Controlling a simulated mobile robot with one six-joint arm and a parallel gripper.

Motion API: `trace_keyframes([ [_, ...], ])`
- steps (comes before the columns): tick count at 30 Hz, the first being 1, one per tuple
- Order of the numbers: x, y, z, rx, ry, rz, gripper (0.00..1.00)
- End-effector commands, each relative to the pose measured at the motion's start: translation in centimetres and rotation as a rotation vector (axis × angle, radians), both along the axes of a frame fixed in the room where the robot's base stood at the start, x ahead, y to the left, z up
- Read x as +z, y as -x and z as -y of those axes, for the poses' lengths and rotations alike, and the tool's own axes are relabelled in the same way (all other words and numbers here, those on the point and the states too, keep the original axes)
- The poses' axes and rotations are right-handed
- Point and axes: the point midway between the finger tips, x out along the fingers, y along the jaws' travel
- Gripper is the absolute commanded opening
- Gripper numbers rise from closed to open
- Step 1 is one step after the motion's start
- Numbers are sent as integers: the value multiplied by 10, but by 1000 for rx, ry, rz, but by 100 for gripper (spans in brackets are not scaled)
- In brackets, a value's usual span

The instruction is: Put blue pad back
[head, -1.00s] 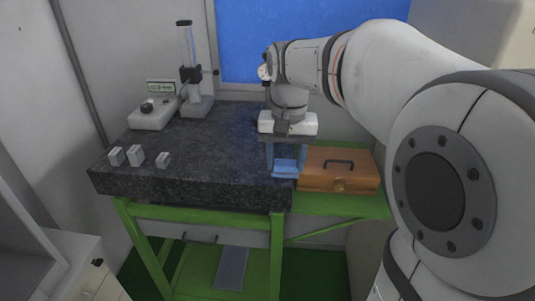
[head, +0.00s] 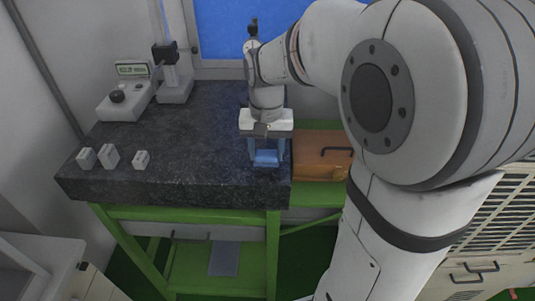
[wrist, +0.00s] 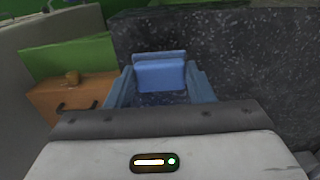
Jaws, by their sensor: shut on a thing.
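The blue pad (head: 266,159) is held between the blue-grey fingers of my gripper (head: 267,150), at the right front part of the dark granite slab. In the wrist view the pad (wrist: 160,76) shows as a blue block between the two fingers (wrist: 161,88), with a raised strip at its far edge. My gripper points down and is shut on the pad. I cannot tell whether the pad touches the slab or hangs just above it.
The dark granite slab (head: 190,150) lies on a green frame. Three small grey blocks (head: 110,156) stand at its left front. A gauge unit (head: 125,98) and a column stand (head: 172,80) are at the back left. An orange-brown case (head: 318,165) sits right of the slab.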

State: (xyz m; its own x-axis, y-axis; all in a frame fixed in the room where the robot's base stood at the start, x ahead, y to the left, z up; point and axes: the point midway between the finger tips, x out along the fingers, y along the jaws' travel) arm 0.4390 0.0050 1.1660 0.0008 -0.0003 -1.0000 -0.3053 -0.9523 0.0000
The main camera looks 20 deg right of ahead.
Motion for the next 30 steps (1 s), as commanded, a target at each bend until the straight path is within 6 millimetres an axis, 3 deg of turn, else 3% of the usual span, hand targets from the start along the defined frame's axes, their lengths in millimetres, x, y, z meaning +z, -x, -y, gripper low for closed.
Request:
trace_keyframes([
  [6, -23, 0, 0, -1, 0, -1, 19],
  [17, -29, 0, 1, -1, 0, 0, 19],
  [18, -27, 0, 1, -2, 0, 0, 50],
  [25, -27, 0, 1, -2, 0, 0, 69],
  [30, -27, 0, 1, -2, 0, 0, 70],
])
